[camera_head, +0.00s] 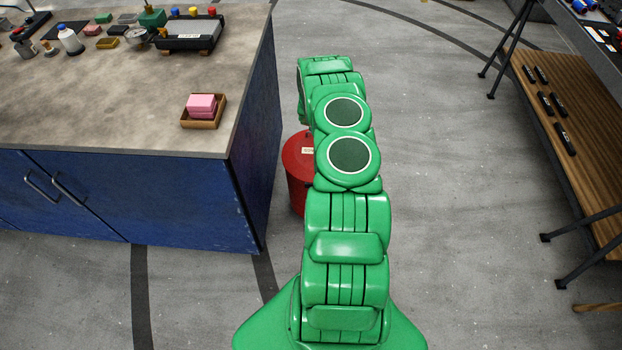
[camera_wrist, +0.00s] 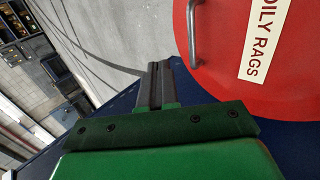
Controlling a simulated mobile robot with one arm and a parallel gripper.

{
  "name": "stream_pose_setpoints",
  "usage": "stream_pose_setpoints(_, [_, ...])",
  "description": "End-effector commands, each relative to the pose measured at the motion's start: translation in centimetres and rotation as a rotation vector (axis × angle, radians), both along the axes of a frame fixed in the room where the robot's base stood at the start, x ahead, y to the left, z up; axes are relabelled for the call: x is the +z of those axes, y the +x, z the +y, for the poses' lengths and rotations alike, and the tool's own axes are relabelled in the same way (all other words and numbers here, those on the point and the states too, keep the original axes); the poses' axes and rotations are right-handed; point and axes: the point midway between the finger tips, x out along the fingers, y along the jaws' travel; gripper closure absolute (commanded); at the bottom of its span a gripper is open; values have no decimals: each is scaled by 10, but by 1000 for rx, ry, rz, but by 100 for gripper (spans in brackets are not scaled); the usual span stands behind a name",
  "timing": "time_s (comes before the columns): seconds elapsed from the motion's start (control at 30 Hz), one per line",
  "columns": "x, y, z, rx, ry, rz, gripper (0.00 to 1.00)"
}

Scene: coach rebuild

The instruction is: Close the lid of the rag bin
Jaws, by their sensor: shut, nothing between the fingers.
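The red rag bin (camera_head: 297,185) stands on the floor just right of the blue workbench, partly hidden by my green arm. Its red lid (camera_head: 296,149) looks flat on top, though my arm covers much of it. In the wrist view the lid (camera_wrist: 225,75) fills the upper right, with a label reading "OILY RAGS" (camera_wrist: 265,40) and a grey metal handle (camera_wrist: 192,35). My gripper (camera_wrist: 161,65) is shut and empty, its fingertips just left of the lid's edge; I cannot tell whether they touch it. The gripper is hidden in the head view.
The workbench (camera_head: 200,205) stands close to the bin's left, with a pink block (camera_head: 201,103) in a small tray and several tools on top. A wooden shelf rack (camera_head: 560,120) stands at the right. The floor (camera_head: 440,180) between is clear.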

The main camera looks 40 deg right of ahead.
Motion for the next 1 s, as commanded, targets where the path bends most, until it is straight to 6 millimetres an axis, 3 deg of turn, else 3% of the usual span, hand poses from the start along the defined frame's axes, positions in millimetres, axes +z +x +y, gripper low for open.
stream_pose_setpoints(0.43, [-47,17,-16,1,1,4,100])
stream_pose_setpoints(1.0, [-73,26,-25,2,-2,0,100])
